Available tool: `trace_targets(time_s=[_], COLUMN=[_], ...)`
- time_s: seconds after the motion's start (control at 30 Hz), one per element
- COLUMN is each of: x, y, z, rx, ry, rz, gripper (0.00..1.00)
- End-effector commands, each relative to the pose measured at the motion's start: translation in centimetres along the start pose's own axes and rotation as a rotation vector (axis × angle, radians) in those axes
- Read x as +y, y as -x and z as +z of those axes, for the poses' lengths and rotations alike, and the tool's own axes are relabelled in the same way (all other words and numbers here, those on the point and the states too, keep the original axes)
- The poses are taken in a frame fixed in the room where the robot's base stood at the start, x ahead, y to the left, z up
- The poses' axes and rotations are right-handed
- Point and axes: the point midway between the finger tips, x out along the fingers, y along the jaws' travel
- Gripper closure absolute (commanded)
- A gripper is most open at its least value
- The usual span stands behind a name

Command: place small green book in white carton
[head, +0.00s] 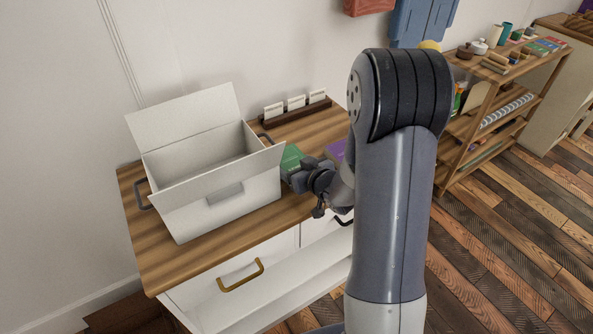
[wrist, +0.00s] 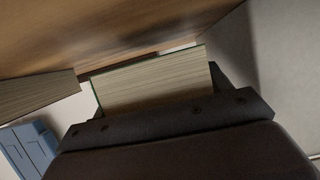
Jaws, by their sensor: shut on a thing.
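The small green book (head: 291,157) is at the right of the white carton in the head view, at my gripper (head: 299,178). In the wrist view my gripper is shut on the green book (wrist: 155,80), with its pale page edges and a thin green cover edge showing. My arm and gripper hide part of it in the head view. The white carton (head: 250,207) stands open on the wooden cabinet top, its flaps spread out. What I see of its inside looks empty. I cannot tell whether the book touches the cabinet top.
A purple book (head: 336,150) lies behind my gripper, partly hidden by my arm. A dark card holder (head: 295,112) with several white cards stands at the back of the cabinet top (head: 150,262). A wooden shelf (head: 490,125) with many items stands at the right.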

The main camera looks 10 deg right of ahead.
Motion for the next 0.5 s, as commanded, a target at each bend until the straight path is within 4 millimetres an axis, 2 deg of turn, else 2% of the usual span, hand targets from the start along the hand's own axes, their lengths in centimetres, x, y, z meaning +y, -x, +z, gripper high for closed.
trace_targets(time_s=[0.1, 0.5], x=[0.0, 0.0], y=[-0.6, -0.8], z=[1.4, 1.9], rx=[-0.001, 0.002], ry=[-0.002, 0.0], rz=[0.0, 0.0], gripper=[0.55, 0.55])
